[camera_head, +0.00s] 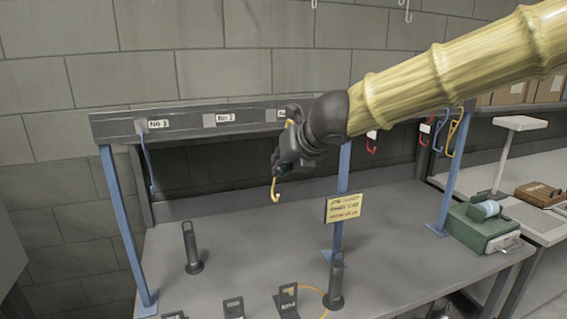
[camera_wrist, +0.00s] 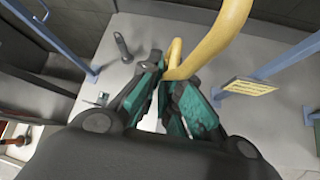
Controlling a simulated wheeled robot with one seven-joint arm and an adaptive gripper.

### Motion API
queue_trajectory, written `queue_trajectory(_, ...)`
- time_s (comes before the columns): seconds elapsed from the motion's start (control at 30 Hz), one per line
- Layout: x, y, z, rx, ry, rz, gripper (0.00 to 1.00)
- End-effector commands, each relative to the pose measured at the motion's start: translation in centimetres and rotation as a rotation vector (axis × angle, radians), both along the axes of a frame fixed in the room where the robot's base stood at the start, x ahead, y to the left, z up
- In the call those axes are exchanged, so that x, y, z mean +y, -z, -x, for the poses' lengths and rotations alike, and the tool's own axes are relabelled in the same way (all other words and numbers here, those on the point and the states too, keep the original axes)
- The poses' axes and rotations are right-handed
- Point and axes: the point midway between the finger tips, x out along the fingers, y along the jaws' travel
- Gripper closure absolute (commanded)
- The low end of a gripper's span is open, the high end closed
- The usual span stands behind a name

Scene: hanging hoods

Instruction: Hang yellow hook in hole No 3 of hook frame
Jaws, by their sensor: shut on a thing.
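The yellow hook (camera_head: 275,188) is in my gripper (camera_head: 283,166), which is shut on it in front of the hook frame's rail. In the wrist view the yellow hook (camera_wrist: 228,38) rises from between the teal finger pads of my gripper (camera_wrist: 163,85). The hook frame (camera_head: 180,122) is a dark rail on blue posts, with labels No 1 (camera_head: 159,124) and No 2 (camera_head: 225,118). The third label (camera_head: 284,113) is mostly hidden behind my gripper, and hole No 3 cannot be made out. A blue hook (camera_head: 149,165) hangs below No 1.
Red hooks (camera_head: 371,141), a blue hook (camera_head: 440,132) and another yellow hook (camera_head: 457,136) hang at the right. A blue post stands close behind my wrist.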

Motion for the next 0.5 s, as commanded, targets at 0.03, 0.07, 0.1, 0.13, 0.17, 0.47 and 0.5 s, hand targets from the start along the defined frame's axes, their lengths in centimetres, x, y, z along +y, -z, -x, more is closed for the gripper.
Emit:
queue_trajectory(0.03,0.1,0.0,-0.1,0.0,0.0,0.0,1.0)
queue_trajectory(0.07,0.1,0.0,-0.2,0.001,0.0,0.0,1.0)
queue_trajectory(0.1,0.2,0.0,-0.3,0.001,0.0,0.0,1.0)
queue_trajectory(0.13,0.2,0.0,-0.5,0.001,0.0,0.0,1.0)
queue_trajectory(0.17,0.3,0.0,-0.6,0.001,0.0,0.0,1.0)
queue_trajectory(0.47,0.6,0.0,-2.3,0.001,0.003,0.0,1.0)
queue_trajectory(0.5,0.7,0.0,-2.6,0.001,0.004,0.001,1.0)
